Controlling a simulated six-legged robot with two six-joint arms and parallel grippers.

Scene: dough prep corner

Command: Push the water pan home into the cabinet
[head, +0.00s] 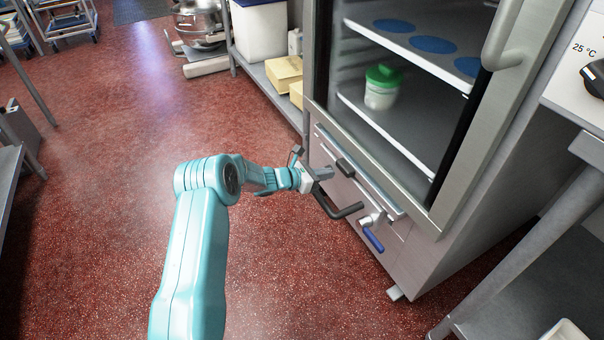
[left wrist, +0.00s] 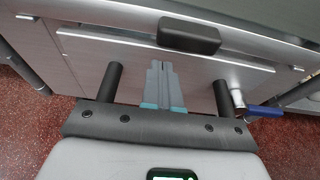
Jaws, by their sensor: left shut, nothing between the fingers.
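The water pan's grey metal front (head: 352,190) is low in the steel cabinet (head: 440,225), below the glass door. It also shows in the left wrist view (left wrist: 200,66). My left gripper (head: 327,173) is at the pan front, shut and empty. In the left wrist view its closed fingers (left wrist: 163,66) point at the front between the posts. I cannot tell whether the tips touch, or how far out the pan stands. My right gripper is not in view.
A valve with a blue lever (head: 372,239) sticks out right of the handle. A dark grip (head: 345,168) is above it. Behind the glass, a green-lidded tub (head: 381,92) stands on a shelf. A steel table (head: 590,150) is at right. Red floor (head: 110,130) is open at left.

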